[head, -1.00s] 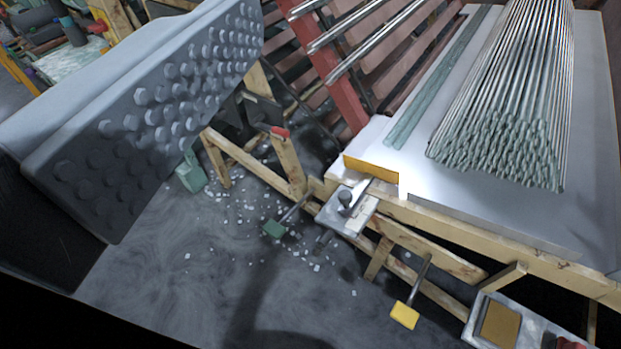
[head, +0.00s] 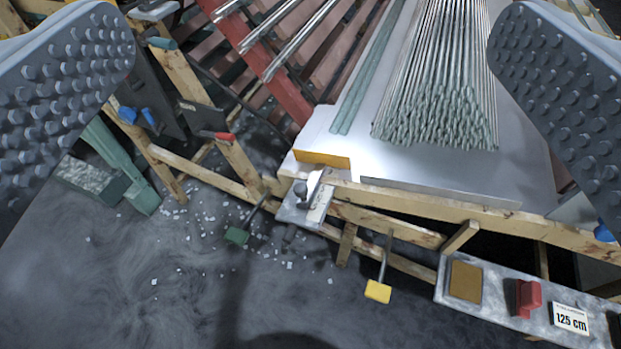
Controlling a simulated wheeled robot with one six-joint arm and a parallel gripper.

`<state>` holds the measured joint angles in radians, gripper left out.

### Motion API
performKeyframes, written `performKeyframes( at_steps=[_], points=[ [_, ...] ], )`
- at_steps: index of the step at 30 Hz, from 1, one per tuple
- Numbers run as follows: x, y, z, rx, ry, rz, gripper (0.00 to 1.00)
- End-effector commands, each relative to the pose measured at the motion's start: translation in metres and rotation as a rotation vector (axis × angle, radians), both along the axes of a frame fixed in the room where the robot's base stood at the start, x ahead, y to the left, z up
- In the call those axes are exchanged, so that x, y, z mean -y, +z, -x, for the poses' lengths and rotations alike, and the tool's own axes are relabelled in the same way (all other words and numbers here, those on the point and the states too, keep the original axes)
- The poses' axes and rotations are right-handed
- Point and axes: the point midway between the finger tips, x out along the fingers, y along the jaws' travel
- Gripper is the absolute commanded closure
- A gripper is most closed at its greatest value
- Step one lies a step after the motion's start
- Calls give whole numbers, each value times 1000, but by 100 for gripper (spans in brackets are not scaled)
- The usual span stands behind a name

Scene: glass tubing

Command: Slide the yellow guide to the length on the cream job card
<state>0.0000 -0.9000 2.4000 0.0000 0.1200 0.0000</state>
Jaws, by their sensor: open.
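My gripper (head: 310,40) is open and empty, with one grey studded finger at the left edge and one at the right. Between and beyond them is a pale bench (head: 455,172). A yellow bar (head: 322,158), which may be the guide, sits at the bench's near left corner. A pale card reading "125 cm" (head: 571,318) is on a grey metal panel at the lower right. It may be the job card; its shade looks near white. No finger visibly touches the yellow bar or the card.
A bundle of glass tubes (head: 435,110) and flat green strips (head: 368,75) lie on the bench. A red handle (head: 527,298) stands beside the card. Glass bits litter the floor (head: 150,300).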

Motion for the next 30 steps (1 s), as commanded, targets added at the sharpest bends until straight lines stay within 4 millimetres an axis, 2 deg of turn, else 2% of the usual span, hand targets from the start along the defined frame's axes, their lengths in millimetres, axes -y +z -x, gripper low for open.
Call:
performKeyframes(
  at_steps=[1, 4, 7, 18, 30],
  points=[
    [0, 0, 0, -1, 0, 1, 12],
    [0, -2, -6, -23, 2, 16, 31],
    [-1, -9, -21, -82, 7, 58, 51],
    [-5, -58, -104, -443, 102, 329, 51],
    [-10, -125, -176, -821, 325, 600, 51]
  ],
)
